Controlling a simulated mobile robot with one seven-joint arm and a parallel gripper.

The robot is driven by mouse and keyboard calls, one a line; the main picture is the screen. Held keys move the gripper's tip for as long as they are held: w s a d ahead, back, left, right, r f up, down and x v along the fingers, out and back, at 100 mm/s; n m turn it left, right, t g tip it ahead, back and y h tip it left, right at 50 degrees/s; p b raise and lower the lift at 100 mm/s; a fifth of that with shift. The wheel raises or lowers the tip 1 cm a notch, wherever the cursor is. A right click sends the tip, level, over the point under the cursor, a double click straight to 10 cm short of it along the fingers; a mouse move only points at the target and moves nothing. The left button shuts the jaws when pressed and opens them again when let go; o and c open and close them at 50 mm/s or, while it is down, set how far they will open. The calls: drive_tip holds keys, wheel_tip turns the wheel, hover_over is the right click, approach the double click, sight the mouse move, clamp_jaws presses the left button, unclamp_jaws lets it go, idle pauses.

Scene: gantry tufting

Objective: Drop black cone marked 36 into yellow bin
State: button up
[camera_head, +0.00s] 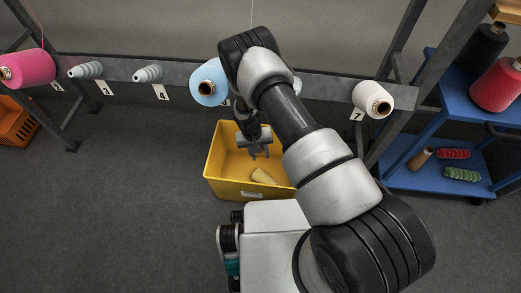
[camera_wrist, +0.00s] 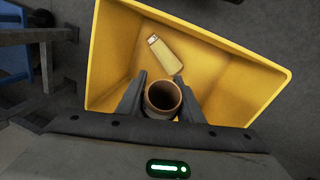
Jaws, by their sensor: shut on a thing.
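My gripper (camera_wrist: 160,95) is shut on a hollow brown cone (camera_wrist: 149,104), seen end-on with a dark inside in the wrist view. No number shows on it, and I cannot tell its outer side's colour. In the head view my gripper (camera_head: 259,152) hangs over the yellow bin (camera_head: 222,170); the held cone is hard to make out there. The bin's walls also surround the gripper in the wrist view (camera_wrist: 235,85). A pale yellow cone (camera_wrist: 172,54) lies on its side inside the bin. A black cone (camera_head: 482,46) stands on the blue shelf at right; no mark is readable.
A grey rail behind the bin carries pink (camera_head: 28,69), blue (camera_head: 208,84) and white (camera_head: 370,98) cones and small grey holders (camera_head: 86,70). The blue shelf unit (camera_head: 432,180) also holds a red cone (camera_head: 497,86). An orange crate (camera_head: 15,122) stands far left. Floor left of the bin is clear.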

wheel_tip(320, 180, down, 3)
drive_tip(key=shift+r+b, duration=0.1)
drive_tip(key=shift+b, duration=0.35)
drive_tip(key=o, duration=1.3)
wheel_tip(320, 180, up, 10)
drive_tip(key=p, duration=0.3)
